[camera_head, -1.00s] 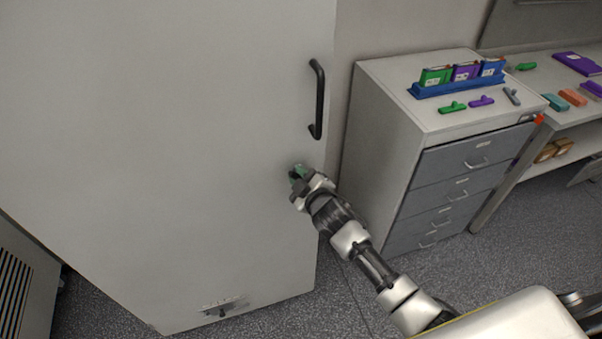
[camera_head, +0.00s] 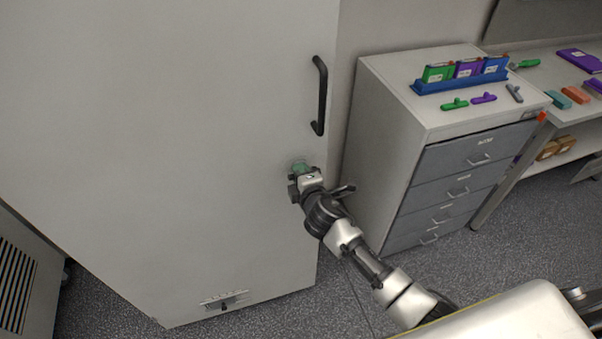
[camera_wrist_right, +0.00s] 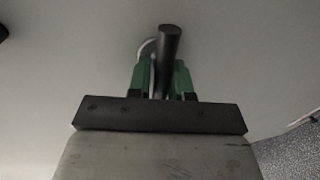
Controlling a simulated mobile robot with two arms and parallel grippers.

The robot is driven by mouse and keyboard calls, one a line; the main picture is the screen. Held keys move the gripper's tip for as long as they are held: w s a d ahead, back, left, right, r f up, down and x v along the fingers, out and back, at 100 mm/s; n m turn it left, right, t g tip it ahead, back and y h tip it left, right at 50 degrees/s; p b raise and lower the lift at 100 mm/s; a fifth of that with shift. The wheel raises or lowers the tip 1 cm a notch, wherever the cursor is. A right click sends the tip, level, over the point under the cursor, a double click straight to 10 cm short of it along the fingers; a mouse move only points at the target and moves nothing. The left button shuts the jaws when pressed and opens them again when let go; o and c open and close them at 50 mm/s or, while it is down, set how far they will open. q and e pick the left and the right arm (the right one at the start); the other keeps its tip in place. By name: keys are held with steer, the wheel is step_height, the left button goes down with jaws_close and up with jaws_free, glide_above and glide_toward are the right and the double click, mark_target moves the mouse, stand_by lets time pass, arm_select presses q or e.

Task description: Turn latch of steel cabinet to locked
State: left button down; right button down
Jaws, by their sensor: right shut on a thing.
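The steel cabinet (camera_head: 170,130) is a tall pale grey box, and its closed-looking front fills the left of the head view. My right gripper (camera_head: 299,170) is at the cabinet front, below the black pull handle (camera_head: 319,96). In the right wrist view, the green fingers of my right gripper (camera_wrist_right: 160,80) are shut on the latch (camera_wrist_right: 168,45), a dark bar standing out from the pale panel. The gripper hides the latch in the head view, so its lock position cannot be read. My left gripper is not in view.
A grey drawer unit (camera_head: 385,170) stands right of the cabinet, close to my right arm. On it are a blue rack (camera_head: 460,82) and small coloured tools. A dark knob with a label (camera_head: 224,301) is low on the cabinet. Open floor (camera_head: 300,318) lies in front.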

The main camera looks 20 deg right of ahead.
steer(key=shift+s+f, duration=0.1)
steer(key=shift+f, duration=0.25)
steer(key=c, duration=1.3)
jaws_free()
steer(key=shift+c, duration=0.2)
steer(key=shift+o, duration=1.2)
steer(key=shift+r, duration=0.1)
steer(key=s+r+b, duration=0.1)
steer(key=s+r, duration=0.1)
steer(key=s, duration=0.8)
steer(key=shift+s+b, duration=0.15)
steer(key=shift+b, duration=0.15)
steer(key=shift+d, duration=0.1)
